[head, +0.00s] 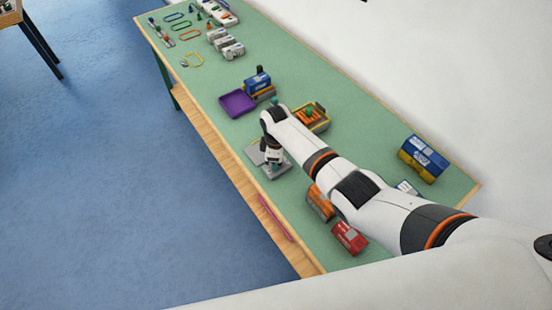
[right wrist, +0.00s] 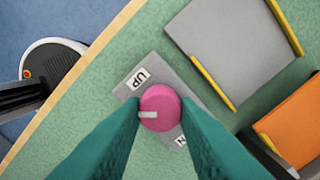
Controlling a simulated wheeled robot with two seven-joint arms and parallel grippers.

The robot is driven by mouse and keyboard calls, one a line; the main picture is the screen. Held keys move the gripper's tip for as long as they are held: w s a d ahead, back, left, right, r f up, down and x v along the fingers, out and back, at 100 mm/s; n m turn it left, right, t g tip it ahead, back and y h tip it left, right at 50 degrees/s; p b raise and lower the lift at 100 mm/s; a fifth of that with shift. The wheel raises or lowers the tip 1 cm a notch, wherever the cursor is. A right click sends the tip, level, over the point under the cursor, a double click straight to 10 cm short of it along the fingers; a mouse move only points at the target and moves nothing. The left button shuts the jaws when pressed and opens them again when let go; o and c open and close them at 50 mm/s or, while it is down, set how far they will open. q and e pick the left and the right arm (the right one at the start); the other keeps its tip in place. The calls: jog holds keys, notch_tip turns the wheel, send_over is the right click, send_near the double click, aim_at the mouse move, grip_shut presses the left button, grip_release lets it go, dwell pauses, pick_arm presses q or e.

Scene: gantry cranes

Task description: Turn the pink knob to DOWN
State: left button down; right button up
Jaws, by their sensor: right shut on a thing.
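The pink knob (right wrist: 160,107) sits on a small grey panel (right wrist: 183,79) in the right wrist view. A white mark on the knob points left in that view. The label UP (right wrist: 137,78) shows at the panel's upper left. At the lower right only the end of another label (right wrist: 180,141) shows; a finger hides the rest. My right gripper (right wrist: 161,112) has its teal fingers shut on the knob from both sides. In the head view my right gripper (head: 272,164) is low over the table and hides the knob. My left gripper is in neither view.
A grey plate with yellow rails (right wrist: 235,50) and an orange block (right wrist: 297,125) lie beside the panel. In the head view a purple tray (head: 237,103), a yellow tray (head: 323,122) and a red box (head: 348,237) stand nearby. A pink bar (head: 275,217) lies along the table's front edge.

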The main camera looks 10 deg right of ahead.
jog(key=n, duration=0.6)
jog(key=shift+n, duration=0.3)
jog(key=n, duration=0.3)
jog(key=shift+n+b, duration=0.3)
jog(key=shift+b, duration=0.05)
jog(key=n+b, duration=0.1)
jog(key=n, duration=0.2)
jog(key=shift+w+n, duration=0.1)
jog(key=shift+n, duration=0.2)
jog(key=n+b, duration=0.2)
jog(key=n, duration=0.4)
jog(key=shift+f, duration=0.15)
jog(key=n+b, duration=0.1)
jog(key=n, duration=0.3)
jog(key=shift+n+b, duration=0.3)
jog(key=shift+b, duration=0.05)
jog(key=shift+a+n+b, duration=0.1)
jog(key=shift+n+b, duration=0.35)
jog(key=shift+n, duration=0.65)
